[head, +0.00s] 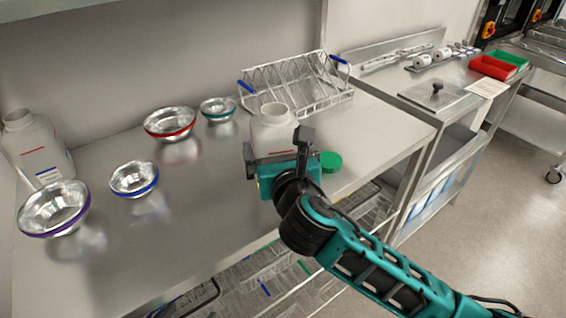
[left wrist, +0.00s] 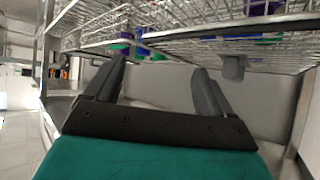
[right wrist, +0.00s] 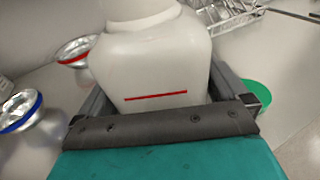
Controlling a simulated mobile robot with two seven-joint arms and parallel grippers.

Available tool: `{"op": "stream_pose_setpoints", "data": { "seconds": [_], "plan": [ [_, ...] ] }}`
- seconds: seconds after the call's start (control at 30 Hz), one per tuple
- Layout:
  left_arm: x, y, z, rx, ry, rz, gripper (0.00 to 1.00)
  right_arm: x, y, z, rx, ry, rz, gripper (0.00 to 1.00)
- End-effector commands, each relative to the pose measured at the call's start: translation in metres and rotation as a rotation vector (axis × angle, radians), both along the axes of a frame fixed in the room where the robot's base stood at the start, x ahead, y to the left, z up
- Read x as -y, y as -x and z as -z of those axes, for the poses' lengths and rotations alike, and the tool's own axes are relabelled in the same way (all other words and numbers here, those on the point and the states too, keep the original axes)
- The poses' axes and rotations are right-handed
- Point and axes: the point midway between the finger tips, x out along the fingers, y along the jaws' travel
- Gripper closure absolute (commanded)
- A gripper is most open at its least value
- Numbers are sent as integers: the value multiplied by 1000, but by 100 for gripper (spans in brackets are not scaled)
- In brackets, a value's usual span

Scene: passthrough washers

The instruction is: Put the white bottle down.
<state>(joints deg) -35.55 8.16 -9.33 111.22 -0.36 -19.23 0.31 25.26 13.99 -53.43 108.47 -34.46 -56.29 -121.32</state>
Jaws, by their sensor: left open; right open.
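The white bottle (head: 272,128) stands upright over the steel counter (head: 190,230), near its front edge. Its base is hidden behind my gripper, so contact with the counter cannot be seen. My right gripper (head: 277,155) is open, with one finger on each side of the bottle. In the right wrist view the bottle (right wrist: 155,60), with a red line, fills the space between the fingers. My left gripper (left wrist: 158,85) is open and empty, away from the bottle, near wire racks. A second white bottle (head: 35,145) stands at the counter's far left.
A green lid (head: 331,161) lies just right of the gripper. A wire dish rack (head: 300,85) stands behind the bottle. Bowls with purple (head: 55,208), blue (head: 134,178), red (head: 170,122) and teal (head: 218,108) rims stand to the left. The counter's front left is clear.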

Motion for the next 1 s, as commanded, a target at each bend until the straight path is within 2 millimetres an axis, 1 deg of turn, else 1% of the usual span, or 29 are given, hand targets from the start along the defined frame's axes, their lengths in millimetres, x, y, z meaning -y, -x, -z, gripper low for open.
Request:
{"op": "stream_pose_setpoints", "data": {
  "seconds": [0.17, 0.4, 0.53, 0.7, 1.0],
  "plan": [
    [-1, 1, -4, -1, -1, 1, 16, 5, 29, -3, -3, -1, -3, 0],
    [-1, 3, -7, -6, -1, 0, 16, 15, 79, -10, -5, 0, -3, 0],
    [-1, 3, -7, -8, -2, 0, 16, 19, 100, -13, -4, -1, -3, 0],
    [-1, 3, -8, -8, -2, 0, 16, 22, 113, -15, -3, -1, -1, 0],
    [0, 3, -8, -8, -1, 1, 16, 23, 115, -15, -2, 0, 0, 0]
  ]
}}
